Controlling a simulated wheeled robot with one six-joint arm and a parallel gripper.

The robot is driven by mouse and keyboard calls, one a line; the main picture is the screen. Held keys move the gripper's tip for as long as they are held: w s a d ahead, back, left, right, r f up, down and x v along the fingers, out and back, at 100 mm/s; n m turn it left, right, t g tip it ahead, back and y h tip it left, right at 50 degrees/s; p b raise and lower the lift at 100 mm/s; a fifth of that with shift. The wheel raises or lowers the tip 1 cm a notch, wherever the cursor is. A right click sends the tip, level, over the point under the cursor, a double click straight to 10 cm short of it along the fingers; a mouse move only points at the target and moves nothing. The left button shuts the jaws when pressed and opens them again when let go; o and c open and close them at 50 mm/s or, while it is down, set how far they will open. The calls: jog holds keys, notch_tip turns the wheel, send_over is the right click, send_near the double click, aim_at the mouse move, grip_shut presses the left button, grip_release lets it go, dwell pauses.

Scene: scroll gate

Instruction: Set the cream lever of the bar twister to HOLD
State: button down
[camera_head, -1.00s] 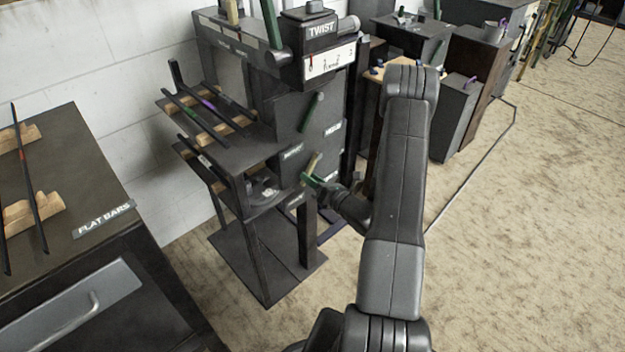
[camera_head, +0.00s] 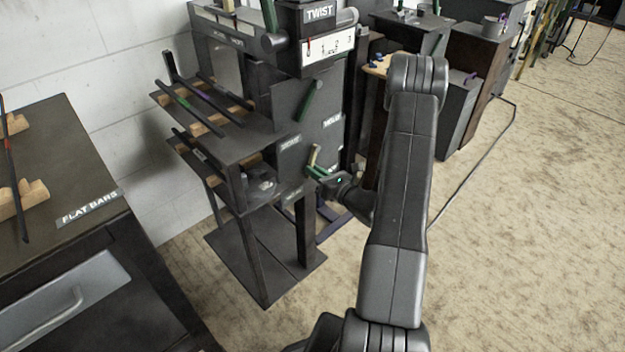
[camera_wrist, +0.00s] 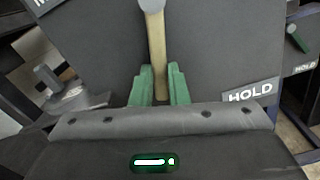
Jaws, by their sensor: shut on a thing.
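The bar twister (camera_head: 262,132) is a dark machine with a TWIST sign on top. Its cream lever (camera_head: 312,156) is on the lower part of the side panel, beside my arm. A HOLD label (camera_wrist: 250,92) is to the right of the lever. Another label is cut off at upper left.
A green lever (camera_head: 309,100) is higher on the same panel. Racks with bars (camera_head: 205,108) project from the machine's left side. A FLAT BARS cabinet (camera_head: 88,208) stands at left. Dark boxes (camera_head: 472,75) stand behind at right.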

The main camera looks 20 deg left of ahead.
jog(key=w+n+b, duration=0.1)
jog(key=n+b, duration=0.2)
jog(key=w+d+n+b, duration=0.1)
jog(key=w+n+b, duration=0.1)
jog(key=b, duration=0.1)
jog(key=w+d+n+b, duration=0.1)
jog(key=n+b, duration=0.2)
jog(key=shift+w+n+b, duration=0.3)
jog(key=shift+w, duration=0.1)
jog(key=shift+w+d+r+n+b, duration=0.2)
jog(key=shift+w+r+n+b, duration=0.2)
jog(key=shift+n+b, duration=0.45)
jog(key=shift+r, duration=0.1)
jog(key=c, duration=1.4)
grip_release()
jog(key=shift+d, duration=0.1)
jog(key=p+v, duration=0.2)
jog(key=v, duration=1.1)
jog(key=shift+d+p, duration=0.3)
jog(key=shift+p, duration=0.05)
